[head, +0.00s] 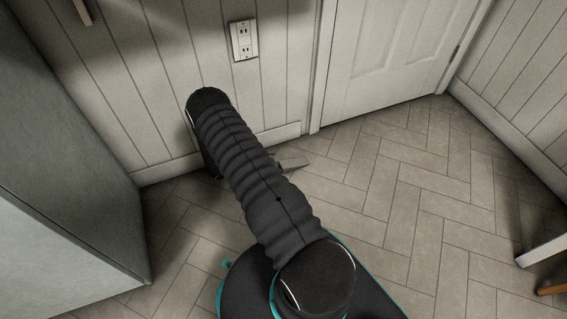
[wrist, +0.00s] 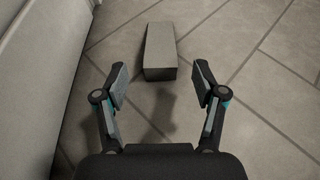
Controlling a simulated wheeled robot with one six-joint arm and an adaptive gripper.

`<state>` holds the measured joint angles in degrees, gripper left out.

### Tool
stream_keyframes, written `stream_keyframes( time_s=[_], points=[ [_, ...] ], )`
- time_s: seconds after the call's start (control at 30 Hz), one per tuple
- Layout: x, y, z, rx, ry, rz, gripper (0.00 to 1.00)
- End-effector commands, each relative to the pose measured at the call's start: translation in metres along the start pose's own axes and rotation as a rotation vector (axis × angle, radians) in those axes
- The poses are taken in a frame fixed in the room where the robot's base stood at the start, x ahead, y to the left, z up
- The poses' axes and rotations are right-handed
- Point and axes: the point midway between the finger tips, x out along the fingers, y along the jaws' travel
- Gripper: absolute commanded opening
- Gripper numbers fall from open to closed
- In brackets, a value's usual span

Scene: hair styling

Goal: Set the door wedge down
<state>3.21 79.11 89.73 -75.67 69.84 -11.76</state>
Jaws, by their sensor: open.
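The door wedge (wrist: 161,52) is a grey, tapering block lying on the tiled floor in the wrist view, its thick end toward me. My gripper (wrist: 161,82) is open, with one finger on each side and a clear gap between each finger and the wedge. The wedge lies mostly beyond the fingertips, and nothing is held. In the head view my arm hides most of the gripper. A small pointed shape shows beside the arm there, but I cannot tell whether it is the wedge or a finger.
A panelled wall with a power outlet (head: 244,40) stands behind my arm, and a white door (head: 385,50) is right of it. A grey cabinet (head: 65,140) is at the left.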

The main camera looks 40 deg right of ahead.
Motion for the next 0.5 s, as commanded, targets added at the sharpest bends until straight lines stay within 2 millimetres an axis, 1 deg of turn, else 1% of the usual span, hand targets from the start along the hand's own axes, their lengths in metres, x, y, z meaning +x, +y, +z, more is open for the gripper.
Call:
stream_keyframes(
  time_s=[0.03, 0.1, 0.2, 0.33, 0.43, 0.47, 0.5],
  points=[
    [-0.011, 0.001, 0.001, 0.0, 0.0, 0.003, 0.7],
    [-0.021, 0.001, 0.001, 0.001, 0.0, 0.003, 0.7],
    [-0.031, 0.0, 0.001, 0.001, -0.001, 0.001, 0.7],
    [-0.04, 0.001, 0.002, 0.003, 0.001, 0.0, 0.7],
    [-0.049, 0.004, 0.013, 0.028, 0.013, -0.008, 0.7],
    [-0.052, 0.005, 0.019, 0.041, 0.02, -0.012, 0.7],
    [-0.059, 0.007, 0.029, 0.064, 0.032, -0.02, 0.7]
  ],
)
